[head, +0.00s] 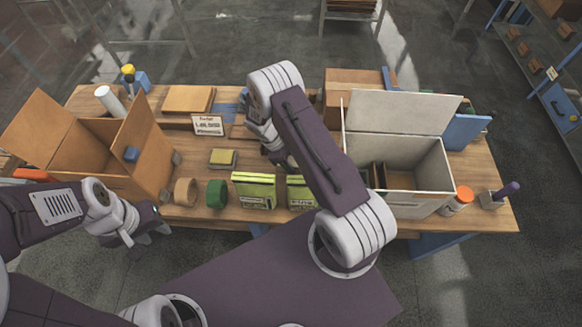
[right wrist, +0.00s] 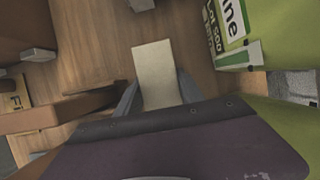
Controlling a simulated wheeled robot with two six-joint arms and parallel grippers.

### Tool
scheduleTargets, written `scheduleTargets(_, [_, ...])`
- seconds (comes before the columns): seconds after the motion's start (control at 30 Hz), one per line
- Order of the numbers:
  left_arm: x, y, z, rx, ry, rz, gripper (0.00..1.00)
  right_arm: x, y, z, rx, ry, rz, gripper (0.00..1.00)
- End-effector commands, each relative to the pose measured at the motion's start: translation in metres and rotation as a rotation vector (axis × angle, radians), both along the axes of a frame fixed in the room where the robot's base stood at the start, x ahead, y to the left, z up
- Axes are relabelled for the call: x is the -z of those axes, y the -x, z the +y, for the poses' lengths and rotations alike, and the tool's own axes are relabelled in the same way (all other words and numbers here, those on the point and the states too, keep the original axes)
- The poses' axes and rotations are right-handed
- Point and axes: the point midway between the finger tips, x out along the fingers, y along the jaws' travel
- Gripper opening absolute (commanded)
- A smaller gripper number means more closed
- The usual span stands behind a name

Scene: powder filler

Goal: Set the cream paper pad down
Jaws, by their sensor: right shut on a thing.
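The cream paper pad (right wrist: 157,75) shows in the right wrist view as a pale flat block standing out from between the fingers of my right gripper (right wrist: 158,98). That gripper is shut on it, with wooden table top behind it. I cannot tell whether the pad touches the table. In the head view my right gripper (head: 278,155) is over the middle of the table, and my arm hides the pad. My left gripper (head: 140,234) is low at the front left, off the table's front edge; its jaw opening is unclear.
On the wooden table (head: 250,128) are an open cardboard box (head: 135,150), a white lidded box (head: 415,165) and a sign (head: 208,124). A tape roll (head: 185,191), a green roll (head: 216,193) and green-yellow packs (head: 254,190) line the front. A small yellow-topped block (head: 222,158) lies mid-table.

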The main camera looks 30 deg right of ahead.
Motion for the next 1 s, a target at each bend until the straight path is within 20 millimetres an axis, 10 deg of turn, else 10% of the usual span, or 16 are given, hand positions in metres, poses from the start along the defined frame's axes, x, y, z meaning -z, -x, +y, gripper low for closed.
scheduleTargets(0.3, [0.010,0.000,0.000,0.000,0.000,0.000,0.36,-0.061,-0.001,0.000,0.000,0.000,-0.002,0.00])
scheduleTargets(0.73, [0.010,0.000,0.000,0.000,0.000,0.000,0.36,-0.067,0.000,0.000,0.000,0.000,0.000,0.00])
scheduleTargets(1.0, [-0.026,0.000,0.000,0.000,0.000,0.000,0.36,-0.125,-0.002,0.000,0.001,0.002,-0.003,0.00])
